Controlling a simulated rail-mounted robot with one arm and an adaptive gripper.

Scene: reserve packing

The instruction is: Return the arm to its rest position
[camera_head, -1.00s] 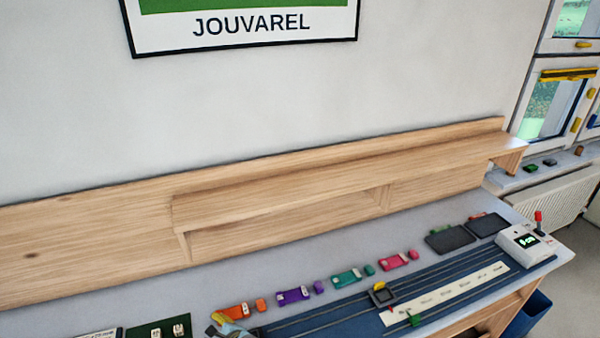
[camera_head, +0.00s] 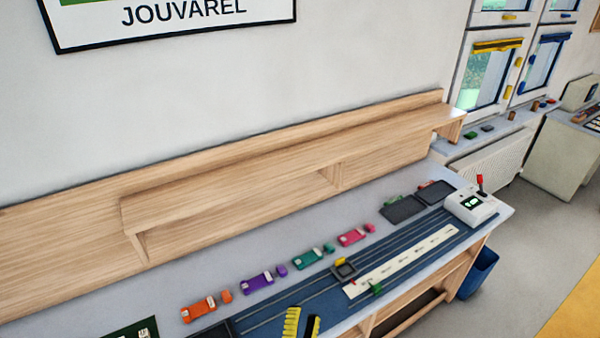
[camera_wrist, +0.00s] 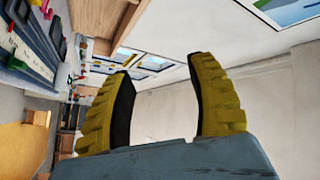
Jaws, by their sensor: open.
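My gripper (camera_head: 301,323) shows at the bottom edge of the head view, with its ribbed yellow fingers over the near part of the blue railed board. In the wrist view my gripper (camera_wrist: 160,68) has its two yellow fingers with black inner pads spread wide apart. Nothing is between them. The rest of my arm is outside the head view.
The bench carries a blue railed board (camera_head: 405,262), orange (camera_head: 198,309), purple (camera_head: 256,283), green (camera_head: 307,258) and pink (camera_head: 352,237) pieces, dark trays (camera_head: 402,209) and a white display box (camera_head: 470,204). A wooden shelf (camera_head: 240,190) runs behind. A blue bin (camera_head: 479,273) stands at right.

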